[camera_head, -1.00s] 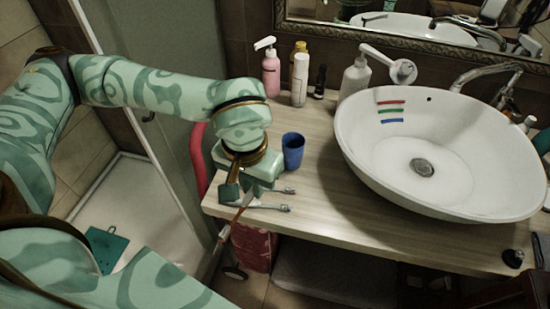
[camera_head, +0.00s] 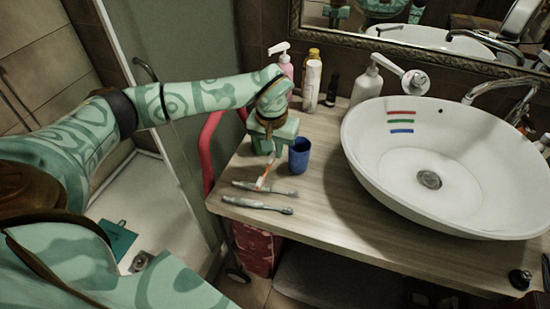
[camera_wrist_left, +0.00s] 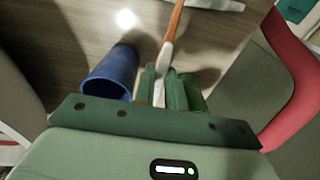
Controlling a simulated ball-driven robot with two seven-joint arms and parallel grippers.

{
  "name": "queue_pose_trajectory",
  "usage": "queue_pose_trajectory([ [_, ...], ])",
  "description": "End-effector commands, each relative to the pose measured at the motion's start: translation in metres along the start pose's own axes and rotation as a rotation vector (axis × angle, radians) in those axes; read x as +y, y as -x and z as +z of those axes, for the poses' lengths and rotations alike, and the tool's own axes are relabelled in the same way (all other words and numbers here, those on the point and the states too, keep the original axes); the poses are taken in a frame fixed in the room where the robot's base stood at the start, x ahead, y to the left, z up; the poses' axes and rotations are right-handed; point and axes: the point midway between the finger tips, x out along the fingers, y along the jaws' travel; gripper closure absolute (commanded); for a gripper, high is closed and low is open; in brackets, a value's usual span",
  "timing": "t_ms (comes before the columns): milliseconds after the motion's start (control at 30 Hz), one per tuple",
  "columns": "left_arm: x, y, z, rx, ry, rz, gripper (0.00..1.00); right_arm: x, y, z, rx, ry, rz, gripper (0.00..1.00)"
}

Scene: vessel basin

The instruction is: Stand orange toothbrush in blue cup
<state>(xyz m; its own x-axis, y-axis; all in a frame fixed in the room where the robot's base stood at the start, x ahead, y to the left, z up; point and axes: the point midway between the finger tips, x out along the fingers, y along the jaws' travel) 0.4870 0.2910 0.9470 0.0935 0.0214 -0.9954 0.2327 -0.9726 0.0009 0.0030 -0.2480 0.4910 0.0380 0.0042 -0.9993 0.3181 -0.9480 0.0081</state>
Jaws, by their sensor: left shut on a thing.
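My left gripper (camera_head: 270,147) is shut on the orange toothbrush (camera_head: 263,180) and points down above the counter. The gripper (camera_wrist_left: 164,85) also shows in the left wrist view, its green fingers closed around the brush's white part. The orange handle (camera_wrist_left: 175,20) sticks out beyond the fingers, tilted; its white end runs back between them. The blue cup (camera_head: 300,155) stands upright on the counter, just right of the gripper. In the left wrist view the cup (camera_wrist_left: 110,72) is left of the fingers, apart from the brush. My right gripper is out of view.
Two grey-white toothbrushes (camera_head: 257,204) lie near the counter's (camera_head: 330,205) left front. The white basin (camera_head: 440,205) fills the right side. Bottles stand behind, including a pink pump bottle (camera_head: 285,68). A red curved object (camera_head: 208,150) is beside the counter's left edge.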

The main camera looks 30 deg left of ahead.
Motion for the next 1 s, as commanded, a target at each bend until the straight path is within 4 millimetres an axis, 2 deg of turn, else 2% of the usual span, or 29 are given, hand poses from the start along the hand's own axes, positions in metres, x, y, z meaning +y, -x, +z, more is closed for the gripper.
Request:
queue_pose_trajectory([
  [200,-0.001,-0.034,0.000,-0.005,-0.001,0.000,1.00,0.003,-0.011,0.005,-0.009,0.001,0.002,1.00],
  [533,-0.001,-0.036,0.000,-0.001,-0.001,0.000,1.00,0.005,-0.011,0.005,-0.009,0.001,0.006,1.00],
  [833,-0.001,-0.045,0.001,-0.001,0.000,-0.001,1.00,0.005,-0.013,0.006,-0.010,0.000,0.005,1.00],
  [867,-0.001,-0.045,0.001,-0.001,0.000,-0.001,0.82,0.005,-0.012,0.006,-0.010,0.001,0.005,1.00],
  [900,-0.001,-0.045,0.001,-0.001,0.000,-0.001,0.71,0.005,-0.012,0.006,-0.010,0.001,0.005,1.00],
  [933,-0.001,-0.045,0.001,-0.001,0.000,-0.001,0.66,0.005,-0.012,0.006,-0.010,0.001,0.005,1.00],
  [1000,-0.001,-0.045,0.001,-0.001,0.000,-0.001,0.66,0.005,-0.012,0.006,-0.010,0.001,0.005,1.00],
])
